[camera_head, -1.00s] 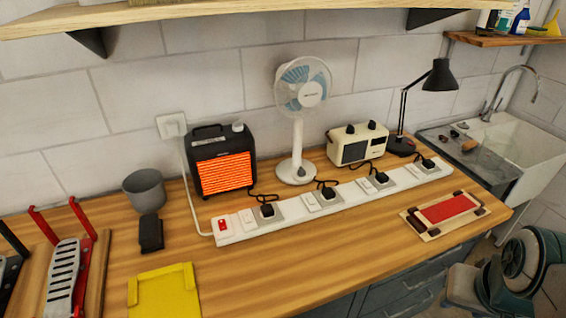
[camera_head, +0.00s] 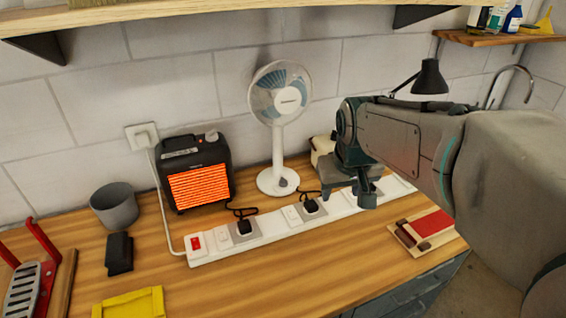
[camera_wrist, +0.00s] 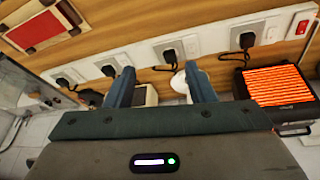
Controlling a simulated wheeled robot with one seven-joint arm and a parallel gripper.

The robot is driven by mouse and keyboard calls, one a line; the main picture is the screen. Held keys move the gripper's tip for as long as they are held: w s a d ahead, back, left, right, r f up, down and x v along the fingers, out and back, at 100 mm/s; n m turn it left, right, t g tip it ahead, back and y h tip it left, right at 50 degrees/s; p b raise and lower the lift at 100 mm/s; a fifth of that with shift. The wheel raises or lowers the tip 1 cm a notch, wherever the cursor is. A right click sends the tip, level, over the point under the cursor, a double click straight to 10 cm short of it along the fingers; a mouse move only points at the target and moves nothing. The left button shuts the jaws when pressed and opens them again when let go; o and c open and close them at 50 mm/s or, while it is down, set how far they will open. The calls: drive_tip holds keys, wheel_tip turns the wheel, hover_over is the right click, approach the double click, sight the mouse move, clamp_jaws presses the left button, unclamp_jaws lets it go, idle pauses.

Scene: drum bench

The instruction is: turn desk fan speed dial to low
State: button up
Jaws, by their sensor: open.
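The white desk fan (camera_head: 280,95) stands upright on the bench against the wall, between the heater and the radio. Its round base carries a small dark dial (camera_head: 283,182) at the front, and I cannot read its setting. My gripper (camera_head: 347,192) is to the right of the fan base, above the power strip, open and empty. In the wrist view my gripper (camera_wrist: 160,68) shows two spread fingers, with part of the white fan base (camera_wrist: 180,82) between them, mostly hidden; the dial is not clear there.
A glowing heater (camera_head: 198,185) stands left of the fan. A white power strip (camera_head: 265,232) with plugs and cables runs in front. My arm mostly hides the cream radio (camera_head: 322,150). A grey cup (camera_head: 115,207) is at left. The front middle of the bench is clear.

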drive_tip(key=w+a+f+n, duration=0.15)
drive_tip(key=w+a, duration=0.25)
drive_tip(key=w, duration=0.8)
drive_tip(key=n+y+b, duration=0.1)
drive_tip(key=y+b, duration=0.1)
approach(284, 180)
drive_tip(key=p+x, duration=0.3)
drive_tip(key=x, duration=0.6)
drive_tip(key=c, duration=1)
